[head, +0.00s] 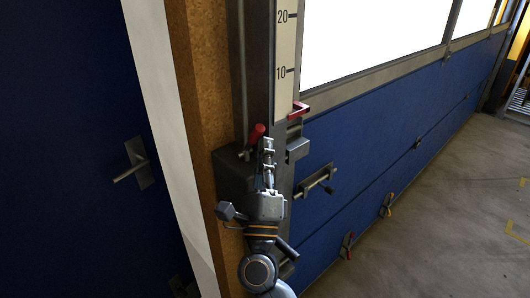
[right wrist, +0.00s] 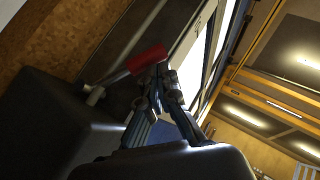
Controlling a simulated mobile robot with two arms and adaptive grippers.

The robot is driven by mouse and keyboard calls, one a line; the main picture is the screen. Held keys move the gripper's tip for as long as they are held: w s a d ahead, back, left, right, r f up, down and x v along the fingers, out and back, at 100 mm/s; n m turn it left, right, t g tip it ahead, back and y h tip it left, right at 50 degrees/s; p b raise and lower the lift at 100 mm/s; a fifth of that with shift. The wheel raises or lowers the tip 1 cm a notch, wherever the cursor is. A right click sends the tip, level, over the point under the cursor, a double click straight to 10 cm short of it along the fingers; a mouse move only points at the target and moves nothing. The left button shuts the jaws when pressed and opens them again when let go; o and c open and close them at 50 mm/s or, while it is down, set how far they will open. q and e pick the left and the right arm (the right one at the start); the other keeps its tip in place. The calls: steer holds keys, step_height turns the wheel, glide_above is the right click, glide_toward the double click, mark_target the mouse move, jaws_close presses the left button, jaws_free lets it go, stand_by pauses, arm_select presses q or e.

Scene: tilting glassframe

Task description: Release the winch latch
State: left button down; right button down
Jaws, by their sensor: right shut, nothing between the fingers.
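A short lever with a red grip (head: 257,133) sticks up from a dark winch box (head: 230,170) on the post; I take it to be the winch latch. The red grip also shows in the right wrist view (right wrist: 147,58), on a thin metal rod, close to my fingertips. My right gripper (head: 268,146) is shut and empty, just right of the red grip. Its fingertips (right wrist: 164,72) overlap the grip's end in the picture; I cannot tell whether they touch it. My left gripper is not in view.
A scale (head: 286,60) with a red pointer (head: 300,110) runs up the post above. A blue panel wall (head: 375,165) with a latch handle (head: 316,183) stands to the right. A blue door (head: 75,110) is at left. The floor (head: 450,220) at right is clear.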

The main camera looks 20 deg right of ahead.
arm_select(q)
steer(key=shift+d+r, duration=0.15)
arm_select(e)
steer(key=shift+w+a+r, duration=0.1)
steer(key=shift+a+r, duration=0.1)
steer(key=shift+r, duration=0.2)
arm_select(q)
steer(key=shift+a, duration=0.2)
